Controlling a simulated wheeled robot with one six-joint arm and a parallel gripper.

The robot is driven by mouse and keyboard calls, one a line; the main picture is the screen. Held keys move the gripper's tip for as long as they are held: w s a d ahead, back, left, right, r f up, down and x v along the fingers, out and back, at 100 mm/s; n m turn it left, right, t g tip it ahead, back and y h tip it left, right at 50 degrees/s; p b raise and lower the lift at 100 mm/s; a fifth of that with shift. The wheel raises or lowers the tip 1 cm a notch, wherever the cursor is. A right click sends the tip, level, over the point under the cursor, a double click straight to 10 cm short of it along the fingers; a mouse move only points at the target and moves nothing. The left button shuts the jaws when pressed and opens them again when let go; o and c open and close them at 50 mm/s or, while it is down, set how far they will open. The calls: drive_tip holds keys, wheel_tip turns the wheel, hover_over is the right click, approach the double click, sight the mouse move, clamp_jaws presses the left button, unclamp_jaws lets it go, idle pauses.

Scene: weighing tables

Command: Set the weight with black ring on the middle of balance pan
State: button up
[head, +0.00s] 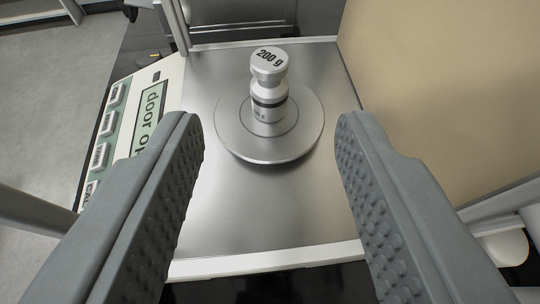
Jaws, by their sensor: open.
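The weight with black ring (269,89) is a silver cylinder with a narrow neck and a knob marked "200 g". It stands upright on the round metal balance pan (303,135), close to its middle. My gripper (268,125) is open, with one grey studded finger on each side of the picture. The fingers are empty and apart from the weight, which stands beyond and between them. The weight hides part of the pan's centre.
The balance has a flat metal floor (255,215) around the pan. A display panel (150,110) with several buttons is at left; its text is partly hidden. A tan panel (440,90) stands at right, and posts rise at the back left.

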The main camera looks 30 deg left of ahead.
drive_tip(key=shift+v, duration=1.95)
